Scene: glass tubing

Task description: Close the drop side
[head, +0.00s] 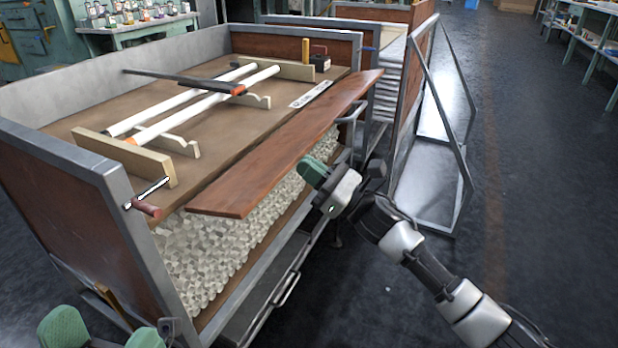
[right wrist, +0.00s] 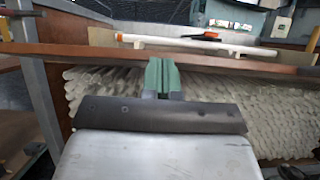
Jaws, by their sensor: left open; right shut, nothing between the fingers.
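The drop side is a reddish-brown wooden panel (head: 290,145) along the near long side of the metal-framed crate (head: 110,172). It leans at a slant over the stacked glass tubes (head: 215,255), which show below it. My right gripper (head: 312,172) is shut and empty, just outside the panel's near edge. In the right wrist view the green fingertips (right wrist: 162,75) overlap the panel's edge (right wrist: 245,65); I cannot tell whether they touch. A red-handled pin (head: 147,210) sits at the crate's left corner post. My left gripper (head: 104,335) is open and empty, low at the left.
White tubes (head: 200,105) lie on wooden rests on the crate's top board. A second framed cart (head: 430,130) stands close behind at the right. A metal handle (head: 285,290) sticks out low on the crate's front. The dark floor at right is clear.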

